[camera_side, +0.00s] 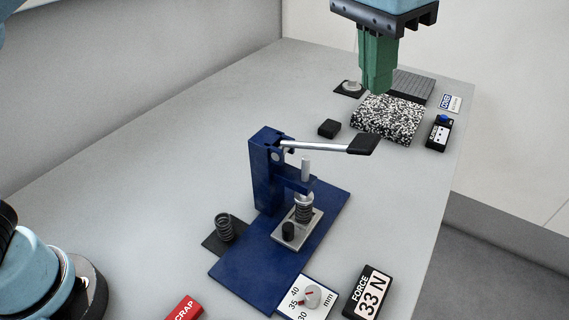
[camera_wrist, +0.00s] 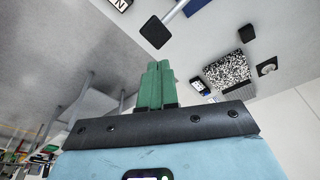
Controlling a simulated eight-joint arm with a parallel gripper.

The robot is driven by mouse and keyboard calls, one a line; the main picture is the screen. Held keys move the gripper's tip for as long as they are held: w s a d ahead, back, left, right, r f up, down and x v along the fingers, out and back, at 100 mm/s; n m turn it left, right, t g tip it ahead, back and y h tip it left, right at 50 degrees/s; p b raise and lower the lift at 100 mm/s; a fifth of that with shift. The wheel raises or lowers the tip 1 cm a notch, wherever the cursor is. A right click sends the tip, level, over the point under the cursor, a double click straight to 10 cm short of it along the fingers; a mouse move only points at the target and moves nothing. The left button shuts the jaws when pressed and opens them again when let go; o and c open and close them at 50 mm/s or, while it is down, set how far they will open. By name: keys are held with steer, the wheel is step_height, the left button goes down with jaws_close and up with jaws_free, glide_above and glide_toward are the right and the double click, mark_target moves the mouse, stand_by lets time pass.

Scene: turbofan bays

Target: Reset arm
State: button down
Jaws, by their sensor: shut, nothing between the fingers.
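My gripper (camera_side: 377,88) has green fingers and is shut with nothing between them. In the side view it hangs at the top, in front of or above the speckled block; the gap below it is hard to judge. The wrist view also shows the closed green fingers (camera_wrist: 157,68). A blue press (camera_side: 266,180) stands mid-table on a blue base plate. Its lever arm (camera_side: 330,147), with a black handle (camera_side: 363,145), points right and lies about level. A coil spring (camera_side: 303,207) stands under the press plunger. My gripper is apart from the lever.
A second spring (camera_side: 225,228) stands on a dark pad left of the press. A speckled block (camera_side: 388,122), small black block (camera_side: 329,128), button box (camera_side: 438,132) and grey ridged block (camera_side: 413,86) are at the back. A dial plate (camera_side: 300,299), force display (camera_side: 368,293) and red scrap label (camera_side: 184,309) are in front.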

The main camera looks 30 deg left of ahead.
steer(key=w+a+f+n+t, duration=0.1)
steer(key=a+f+n+t, duration=0.2)
steer(key=a, duration=1.4)
steer(key=s+a+f+n+t, duration=0.1)
steer(key=s+a+f, duration=0.3)
steer(key=a+f, duration=0.3)
steer(key=s+a+f+n+t+y, duration=0.1)
steer(key=s+a+f+n, duration=0.1)
steer(key=s+a+f, duration=0.3)
step_height(320, 180, down, 2)
steer(key=a, duration=0.3)
steer(key=shift+f, duration=0.2)
